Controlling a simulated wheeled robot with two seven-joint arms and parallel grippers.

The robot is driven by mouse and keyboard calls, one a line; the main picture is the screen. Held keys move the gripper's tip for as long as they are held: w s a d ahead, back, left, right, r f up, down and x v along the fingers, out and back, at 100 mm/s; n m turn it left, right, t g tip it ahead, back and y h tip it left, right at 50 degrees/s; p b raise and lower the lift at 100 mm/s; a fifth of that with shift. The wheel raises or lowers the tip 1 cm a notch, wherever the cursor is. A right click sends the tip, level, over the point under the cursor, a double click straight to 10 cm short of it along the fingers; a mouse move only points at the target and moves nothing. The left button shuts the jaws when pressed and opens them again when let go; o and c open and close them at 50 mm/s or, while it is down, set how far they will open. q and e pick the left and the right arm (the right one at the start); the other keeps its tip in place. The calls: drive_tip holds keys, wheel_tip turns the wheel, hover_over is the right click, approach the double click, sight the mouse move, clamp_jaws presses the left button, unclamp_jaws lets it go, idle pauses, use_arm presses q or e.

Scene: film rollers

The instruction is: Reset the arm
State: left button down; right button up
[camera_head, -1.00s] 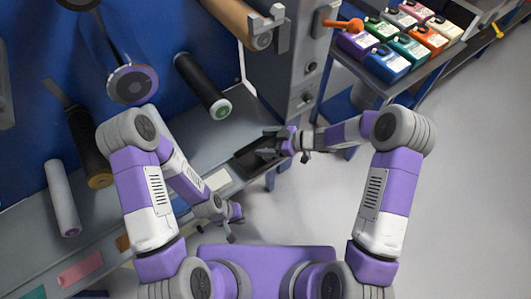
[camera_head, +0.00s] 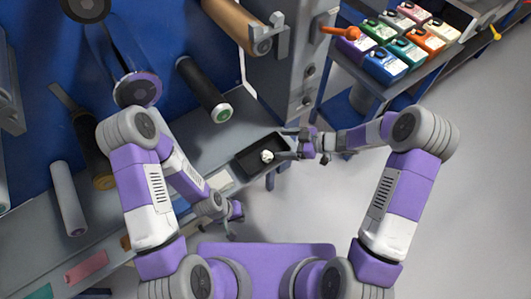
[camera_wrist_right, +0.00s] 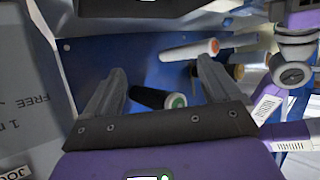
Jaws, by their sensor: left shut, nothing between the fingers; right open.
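My right arm reaches in from the right in the head view. My left gripper (camera_head: 235,217) hangs low in front of the grey bench edge, shut and empty, away from the tray.
Several rollers stick out of the blue panel, including a black one with a green end (camera_head: 204,90) and a pale one (camera_head: 68,198). A grey machine column (camera_head: 300,60) stands behind the tray. Coloured containers (camera_head: 384,62) fill a shelf at upper right. The floor at right is clear.

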drive_tip(key=shift+f+m, duration=0.1)
drive_tip(key=shift+m, duration=0.2)
drive_tip(key=s+d+f+m+t+h+p, duration=0.25)
drive_tip(key=s+f+m+h, duration=0.45)
drive_tip(key=m, duration=0.5)
drive_tip(key=s+f+m+g, duration=0.2)
drive_tip(key=s, duration=0.5)
drive_tip(key=s+f+m+g+h+p, duration=0.1)
drive_tip(key=s+f+m+g, duration=0.1)
drive_tip(key=s, duration=0.5)
drive_tip(key=shift+s+d+m+g, duration=0.2)
drive_tip(key=shift+d+m+g, duration=0.2)
drive_tip(key=shift+m+g, duration=0.3)
drive_tip(key=shift+f, duration=0.1)
